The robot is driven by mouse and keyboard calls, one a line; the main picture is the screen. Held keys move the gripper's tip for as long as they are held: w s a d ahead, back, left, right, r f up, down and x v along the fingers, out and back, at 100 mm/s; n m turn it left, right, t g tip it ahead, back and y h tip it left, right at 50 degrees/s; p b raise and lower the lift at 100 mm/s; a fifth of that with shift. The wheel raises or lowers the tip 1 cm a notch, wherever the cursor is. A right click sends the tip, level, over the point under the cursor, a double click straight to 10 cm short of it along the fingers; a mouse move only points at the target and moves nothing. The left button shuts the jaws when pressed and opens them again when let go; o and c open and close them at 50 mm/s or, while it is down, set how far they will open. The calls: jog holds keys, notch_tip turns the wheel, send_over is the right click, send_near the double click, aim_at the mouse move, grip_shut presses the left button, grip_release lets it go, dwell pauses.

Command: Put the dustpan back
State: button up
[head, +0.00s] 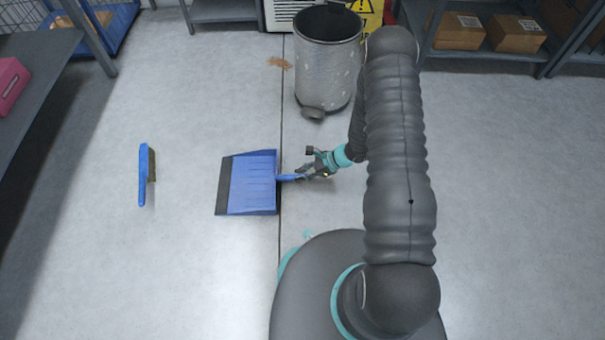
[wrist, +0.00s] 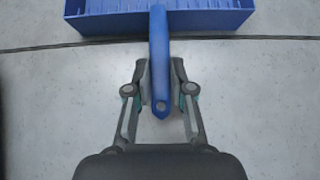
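The blue dustpan (head: 252,183) has a dark front lip and lies flat on the floor, or very close to it, left of my gripper. Its pan faces left and its handle points right. In the wrist view the pan (wrist: 200,20) is at the top and the handle (wrist: 159,50) runs down between my fingers. My gripper (head: 306,172) is low over the floor at the handle. In the wrist view its fingers (wrist: 161,84) are drawn in against both sides of the handle. I cannot tell whether the pan is off the floor.
A blue hand brush (head: 146,175) lies on the floor at left. A grey metal bin (head: 327,70) with a pedal stands at the back, beside a brown spill (head: 279,63) and a yellow sign (head: 370,12). Shelves (head: 487,52) stand at both sides.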

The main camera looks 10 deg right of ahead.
jog(key=o, duration=0.4)
jog(key=w+p+v, duration=0.1)
jog(key=p+v, duration=0.1)
jog(key=v, duration=1)
jog(key=s+a+r+n+h, duration=0.1)
jog(key=s+r+n, duration=0.15)
jog(key=r, duration=0.65)
jog(key=s+r+n+h, duration=0.1)
jog(key=r+n, duration=0.3)
jog(key=r, duration=0.6)
jog(key=s+a+r+n+h, duration=0.15)
jog(key=r+n, duration=0.25)
jog(key=r, duration=0.5)
jog(key=s+d+r+n+t+h, duration=0.1)
jog(key=s+r+n+h, duration=0.1)
jog(key=s+r, duration=0.4)
jog(key=s+d+r+n+t+h, duration=0.1)
jog(key=s+r+n+t+h, duration=0.1)
jog(key=s+r, duration=0.3)
jog(key=s+d+r+n+t+h, duration=0.1)
jog(key=s+r+n+h, duration=0.1)
jog(key=s+r+n, duration=0.2)
jog(key=shift+s+d+r+n+t, duration=0.15)
jog(key=shift+s+r+t, duration=0.05)
jog(key=shift+s+r, duration=0.55)
jog(key=shift+s+d+r+n+t, duration=0.1)
jog(key=shift+s+d+r+t, duration=0.1)
jog(key=shift+s+r, duration=0.55)
jog(key=shift+w+r, duration=0.15)
jog(key=shift+w, duration=0.05)
